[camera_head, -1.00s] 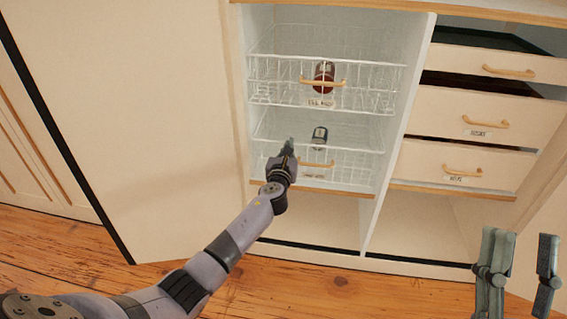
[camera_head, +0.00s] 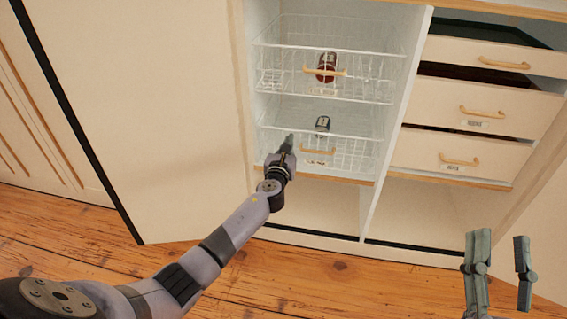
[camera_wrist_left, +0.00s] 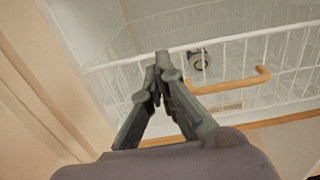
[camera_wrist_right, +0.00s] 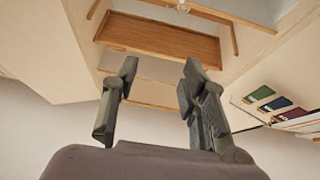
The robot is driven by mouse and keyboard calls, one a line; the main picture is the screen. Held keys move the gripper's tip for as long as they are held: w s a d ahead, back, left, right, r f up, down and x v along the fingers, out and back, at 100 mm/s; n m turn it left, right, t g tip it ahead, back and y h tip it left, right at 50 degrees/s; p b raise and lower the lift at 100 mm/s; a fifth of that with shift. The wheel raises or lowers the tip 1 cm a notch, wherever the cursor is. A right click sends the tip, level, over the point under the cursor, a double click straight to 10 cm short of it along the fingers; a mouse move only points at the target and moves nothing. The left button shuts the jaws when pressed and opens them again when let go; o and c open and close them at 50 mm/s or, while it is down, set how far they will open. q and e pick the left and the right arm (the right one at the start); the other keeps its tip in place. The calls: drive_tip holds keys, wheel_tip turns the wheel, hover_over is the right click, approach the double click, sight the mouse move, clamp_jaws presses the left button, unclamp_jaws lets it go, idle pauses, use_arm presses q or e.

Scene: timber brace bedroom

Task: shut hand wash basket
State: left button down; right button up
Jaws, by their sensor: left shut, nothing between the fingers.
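Two white wire baskets are stacked in the open cabinet bay: an upper basket (camera_head: 290,85) and a lower basket (camera_head: 347,150). Both seem pulled out somewhat. Their labels are too small to read, so I cannot tell which is the hand wash basket. My left gripper (camera_head: 289,138) is shut and empty at the lower basket's front, left of its wooden handle (camera_head: 318,151). In the left wrist view, its fingertips (camera_wrist_left: 160,58) meet at the rim wire, left of the handle (camera_wrist_left: 235,83); contact is unclear. My right gripper (camera_head: 500,240) is open and empty, away from the baskets.
A red container (camera_head: 327,62) is in the upper basket and a dark one (camera_head: 322,125) in the lower. A wide cabinet door (camera_head: 140,110) stands open at left. Wooden drawers (camera_head: 487,108) at right are partly open. Wooden floor (camera_head: 310,285) lies in front.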

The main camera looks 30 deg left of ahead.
use_arm(q)
drive_tip(key=p+v, duration=0.3)
drive_tip(key=v, duration=0.6)
use_arm(e)
wheel_tip(320, 180, down, 13)
drive_tip(key=w+d+g+h, duration=0.1)
drive_tip(key=g+h, duration=0.1)
drive_tip(key=g, duration=0.6)
drive_tip(key=shift+d+h, duration=0.25)
drive_tip(key=shift+h, duration=0.15)
